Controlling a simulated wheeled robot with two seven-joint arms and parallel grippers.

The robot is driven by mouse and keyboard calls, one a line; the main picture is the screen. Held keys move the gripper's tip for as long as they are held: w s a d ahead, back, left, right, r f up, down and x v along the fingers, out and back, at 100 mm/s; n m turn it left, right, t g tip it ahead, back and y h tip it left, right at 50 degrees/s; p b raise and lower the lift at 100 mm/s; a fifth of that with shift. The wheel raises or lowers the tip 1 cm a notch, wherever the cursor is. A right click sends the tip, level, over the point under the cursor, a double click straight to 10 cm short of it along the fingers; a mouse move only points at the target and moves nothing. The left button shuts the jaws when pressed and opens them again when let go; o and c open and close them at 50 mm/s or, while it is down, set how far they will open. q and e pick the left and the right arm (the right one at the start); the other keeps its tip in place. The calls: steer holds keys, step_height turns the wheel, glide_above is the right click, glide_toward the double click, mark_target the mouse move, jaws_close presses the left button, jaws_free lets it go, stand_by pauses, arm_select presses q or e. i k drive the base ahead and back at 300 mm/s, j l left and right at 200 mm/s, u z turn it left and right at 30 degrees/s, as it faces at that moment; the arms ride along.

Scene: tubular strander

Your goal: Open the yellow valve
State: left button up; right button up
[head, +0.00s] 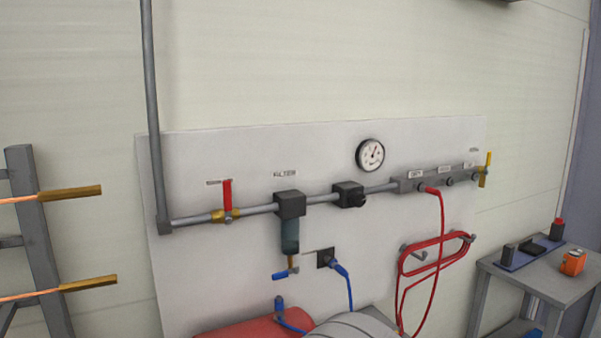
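The yellow valve (485,169) is at the right end of the grey manifold (415,183) on the wall panel. Its yellow handle stands roughly upright, across the line of the manifold. A small label sits above it, too small to read. A second valve with a red handle (227,194) and a brass body is on the pipe at the left; its handle points up. Neither of my grippers is in view.
A pressure gauge (370,155) and a filter (289,220) are on the panel (190,280). A red hose (438,245) hangs below the manifold. A grey cart (550,280) with an orange item (572,262) stands at the right. A dark rack (35,240) stands left.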

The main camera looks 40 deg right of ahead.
mark_target(490, 153)
steer(key=l+z, duration=0.1)
steer(key=z, duration=0.65)
steer(key=i+l+z, duration=0.1)
steer(key=z, duration=0.7)
steer(key=i+l+z, duration=0.35)
steer(key=i+z, duration=0.15)
steer(key=i, duration=0.2)
steer(key=i+z, duration=0.5)
steer(key=i, duration=0.55)
